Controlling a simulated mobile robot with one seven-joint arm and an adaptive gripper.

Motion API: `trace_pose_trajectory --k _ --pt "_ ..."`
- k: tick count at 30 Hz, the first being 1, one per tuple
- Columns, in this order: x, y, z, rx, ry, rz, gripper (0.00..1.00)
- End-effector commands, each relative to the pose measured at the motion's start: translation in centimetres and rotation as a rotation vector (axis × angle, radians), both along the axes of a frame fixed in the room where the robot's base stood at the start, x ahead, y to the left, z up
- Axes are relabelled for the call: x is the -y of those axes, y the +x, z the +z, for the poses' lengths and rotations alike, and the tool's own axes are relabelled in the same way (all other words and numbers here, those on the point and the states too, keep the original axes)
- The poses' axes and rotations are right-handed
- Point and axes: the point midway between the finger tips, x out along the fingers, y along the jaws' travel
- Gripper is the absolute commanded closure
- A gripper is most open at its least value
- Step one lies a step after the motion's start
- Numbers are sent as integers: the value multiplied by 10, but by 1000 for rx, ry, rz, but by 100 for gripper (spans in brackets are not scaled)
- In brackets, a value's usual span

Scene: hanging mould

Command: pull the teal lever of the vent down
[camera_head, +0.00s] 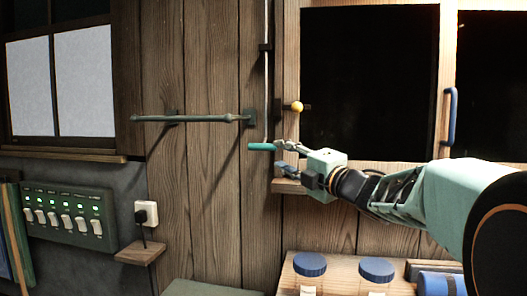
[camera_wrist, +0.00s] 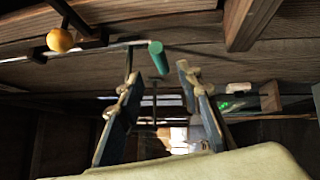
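The teal lever (camera_head: 261,146) is a short, roughly level bar at the lower end of a thin vertical rod (camera_head: 267,85) on the plank wall. My gripper (camera_head: 278,157) is just right of the lever, reaching in from the right. In the wrist view, the teal lever (camera_wrist: 158,57) shows in the gap between the fingertips of my gripper (camera_wrist: 157,70), nearer the left finger. The fingers are apart, with space on both sides of the lever. I cannot tell whether the lever is inside their reach or just beyond it. The vent itself is not clearly visible.
A yellow knob (camera_head: 297,106) sticks out just above the lever; it also shows in the wrist view (camera_wrist: 60,40). A wooden window frame (camera_head: 290,60) and small ledge (camera_head: 288,186) are close to my gripper. Blue-lidded jars (camera_head: 310,265) stand below.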

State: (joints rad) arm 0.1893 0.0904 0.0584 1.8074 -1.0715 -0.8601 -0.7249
Motion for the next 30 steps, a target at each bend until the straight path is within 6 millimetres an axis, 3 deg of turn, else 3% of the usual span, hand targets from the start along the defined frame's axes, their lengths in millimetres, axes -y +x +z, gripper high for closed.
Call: trace_pose_trajectory --k 9,15,28,30 --pt "-34 49 8 -2 4 2 67" --pt "-49 70 12 -3 5 1 67" --pt "-54 78 13 -3 5 -1 67" --pt "-54 78 13 -3 5 -1 72"
